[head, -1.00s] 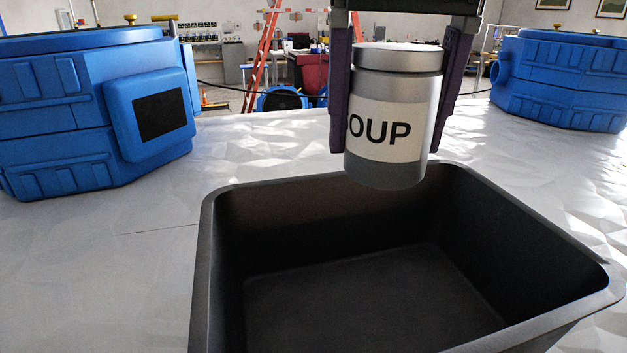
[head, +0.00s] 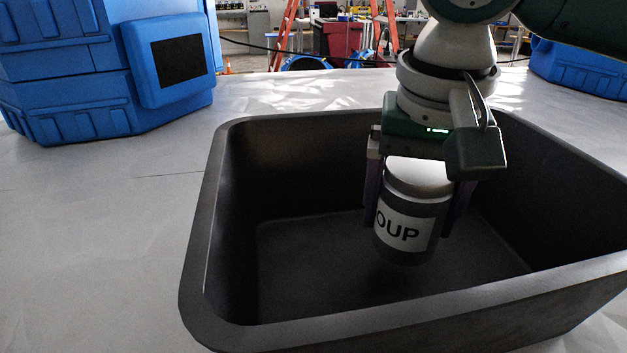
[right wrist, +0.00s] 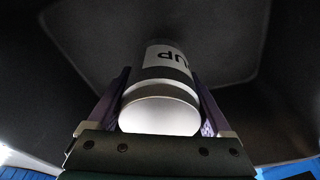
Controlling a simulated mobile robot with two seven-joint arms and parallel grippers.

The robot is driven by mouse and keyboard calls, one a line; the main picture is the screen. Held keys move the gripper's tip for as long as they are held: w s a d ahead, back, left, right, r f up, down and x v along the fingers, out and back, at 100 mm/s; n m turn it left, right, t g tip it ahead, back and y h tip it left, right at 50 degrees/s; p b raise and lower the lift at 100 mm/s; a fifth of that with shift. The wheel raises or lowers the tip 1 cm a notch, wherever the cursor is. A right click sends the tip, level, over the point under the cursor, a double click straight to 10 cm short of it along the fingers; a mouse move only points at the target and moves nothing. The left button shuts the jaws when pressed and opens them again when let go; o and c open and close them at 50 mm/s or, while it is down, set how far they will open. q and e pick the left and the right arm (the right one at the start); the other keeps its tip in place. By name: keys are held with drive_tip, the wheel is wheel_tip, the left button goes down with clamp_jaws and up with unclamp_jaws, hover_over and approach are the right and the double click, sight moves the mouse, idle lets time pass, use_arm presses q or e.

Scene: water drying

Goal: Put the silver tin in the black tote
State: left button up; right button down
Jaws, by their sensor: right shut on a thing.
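The silver tin (head: 412,210) has a white label reading "OUP" and stands upright between the fingers of my right gripper (head: 415,205). The right gripper is shut on it from above. The tin is down inside the black tote (head: 215,215), below the level of its rim; whether its base touches the floor of the tote I cannot tell. In the right wrist view the tin (right wrist: 160,105) lies between the purple fingers (right wrist: 160,110), with the dark inside of the tote (right wrist: 90,45) around it. My left gripper is not in view.
A blue case (head: 100,75) with a black panel stands at the back left of the light surface (head: 95,215). Another blue case (head: 580,75) is at the back right. The left part of the tote's floor is empty.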

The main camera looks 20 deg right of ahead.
sight(422, 172)
drive_tip(key=shift+f+b, duration=0.3)
drive_tip(key=shift+f, duration=1.65)
unclamp_jaws()
drive_tip(key=shift+f, duration=0.15)
drive_tip(key=r, duration=0.4)
drive_tip(key=s+r+p, duration=0.1)
drive_tip(key=r, duration=0.3)
drive_tip(key=a+r+p, duration=0.1)
drive_tip(key=r, duration=0.2)
drive_tip(key=shift+s+r, duration=0.2)
drive_tip(key=shift+r, duration=0.4)
